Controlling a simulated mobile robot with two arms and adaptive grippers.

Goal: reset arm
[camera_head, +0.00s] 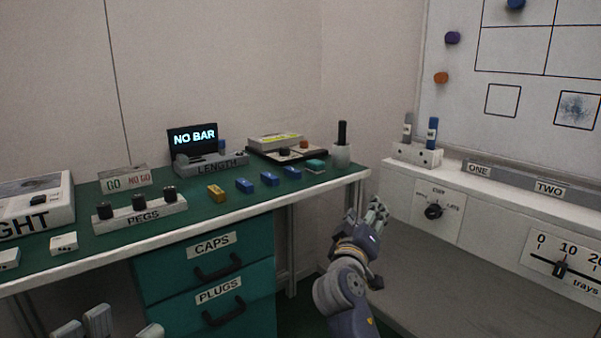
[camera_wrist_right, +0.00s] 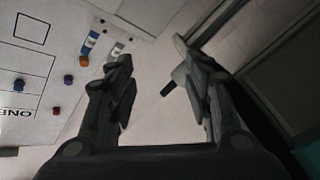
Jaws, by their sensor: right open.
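My right gripper (camera_head: 368,215) is raised in the gap between the green-topped bench and the white counter, pointing away from me. The right wrist view shows the right gripper (camera_wrist_right: 165,90) open, its dark fingers wide apart with nothing held between them. Fingertips of my left gripper (camera_head: 110,325) show at the bottom left edge, in front of the bench drawers. The rest of the left gripper is cut off, so its opening is unclear.
The green bench (camera_head: 235,199) holds a PEGS block (camera_head: 140,216), a LENGTH gauge with a NO BAR screen (camera_head: 192,138), blue blocks and a yellow block. The white counter (camera_head: 395,205) has a dial and a slider. A marked board (camera_head: 470,100) stands behind it.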

